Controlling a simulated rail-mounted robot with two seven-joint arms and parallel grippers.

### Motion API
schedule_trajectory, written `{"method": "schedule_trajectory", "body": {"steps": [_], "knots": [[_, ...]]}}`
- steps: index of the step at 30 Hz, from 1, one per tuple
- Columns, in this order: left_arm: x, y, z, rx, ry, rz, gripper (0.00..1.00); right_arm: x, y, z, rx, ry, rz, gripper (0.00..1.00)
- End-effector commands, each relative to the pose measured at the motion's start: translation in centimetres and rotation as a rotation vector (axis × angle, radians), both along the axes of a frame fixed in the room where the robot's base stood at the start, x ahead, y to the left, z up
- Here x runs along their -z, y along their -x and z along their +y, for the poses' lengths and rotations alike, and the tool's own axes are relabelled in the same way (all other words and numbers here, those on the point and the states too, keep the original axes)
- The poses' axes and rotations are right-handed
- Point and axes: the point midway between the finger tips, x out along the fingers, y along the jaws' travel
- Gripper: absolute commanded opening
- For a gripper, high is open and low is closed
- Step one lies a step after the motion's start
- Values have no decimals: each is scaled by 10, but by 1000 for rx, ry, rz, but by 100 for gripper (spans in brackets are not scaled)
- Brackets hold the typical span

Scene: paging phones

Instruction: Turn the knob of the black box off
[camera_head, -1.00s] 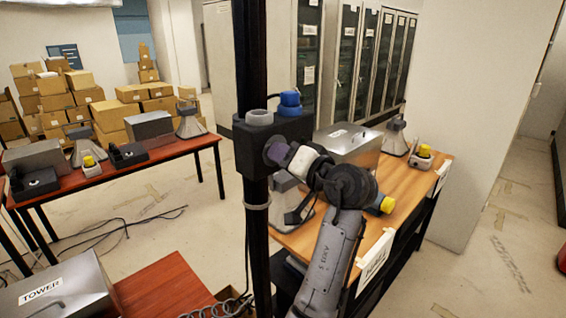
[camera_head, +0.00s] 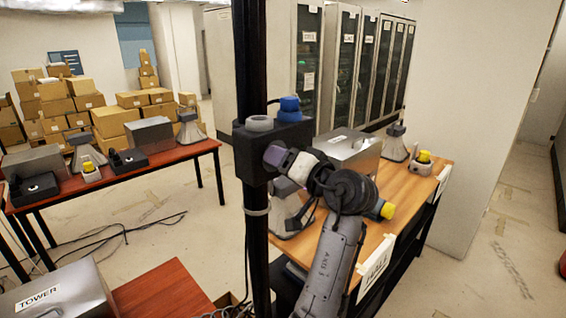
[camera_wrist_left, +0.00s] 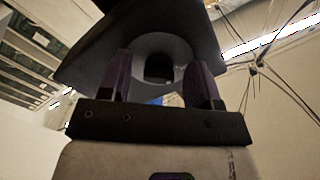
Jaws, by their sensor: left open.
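The black box (camera_head: 248,148) is fixed to a dark vertical post, with a blue cap (camera_head: 290,107) and a grey round cap (camera_head: 259,123) on top. My left gripper (camera_head: 274,156) is at the right side of the box, its purple fingers at the box's face. In the left wrist view the box (camera_wrist_left: 95,62) fills the upper middle. A round grey part with a dark centre, apparently the knob (camera_wrist_left: 163,45), lies between my open left fingers (camera_wrist_left: 160,85). I cannot tell whether they touch it. My right gripper is not in view.
A wooden table (camera_head: 405,190) behind my arm carries a metal case (camera_head: 352,150), grey horns and a yellow-topped device (camera_head: 424,160). A red-brown table (camera_head: 105,180) with similar devices stands left. A TOWER case (camera_head: 70,290) is at the lower left. Cables lie on the floor.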

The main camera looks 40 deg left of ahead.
Motion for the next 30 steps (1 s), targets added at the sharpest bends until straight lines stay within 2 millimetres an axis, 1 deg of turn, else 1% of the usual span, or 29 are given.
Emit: {"method": "schedule_trajectory", "body": {"steps": [5, 8, 21, 27, 30], "knots": [[1, 0, -5, 1, 0, 1, 57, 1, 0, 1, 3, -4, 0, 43], [2, 0, -15, 4, 1, 1, 57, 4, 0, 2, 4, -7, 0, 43], [1, 8, -99, 3, 0, 1, 57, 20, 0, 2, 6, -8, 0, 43], [1, 10, -124, 2, 1, 1, 57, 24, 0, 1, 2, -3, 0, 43], [0, 11, -132, 1, 1, 0, 57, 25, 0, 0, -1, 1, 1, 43]]}}
